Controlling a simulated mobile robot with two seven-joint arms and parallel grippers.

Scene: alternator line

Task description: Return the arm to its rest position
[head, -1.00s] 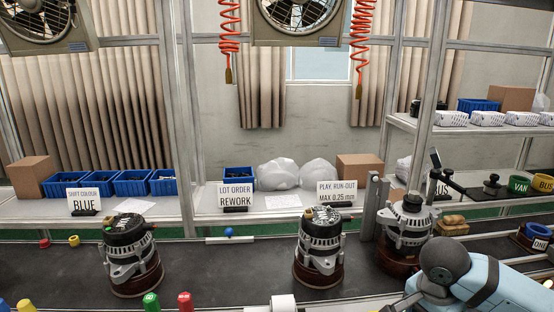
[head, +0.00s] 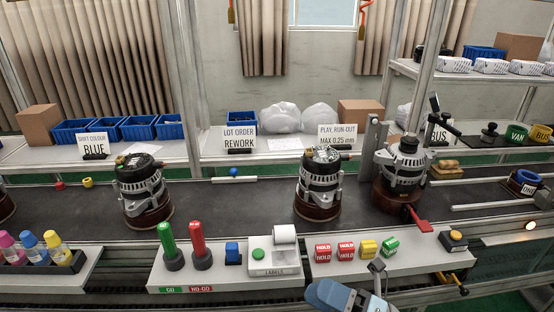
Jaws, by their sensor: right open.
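My right arm shows at the bottom centre of the head view, low in front of the bench. Its gripper (head: 372,285) is near the bottom edge, partly cut off by the frame. It is open, and I see nothing held in it. It is near the front edge of the white tray and apart from the alternators. My left gripper is not in view.
Coloured bottles (head: 55,248) stand at left. A red paddle (head: 422,225) lies by the right alternator.

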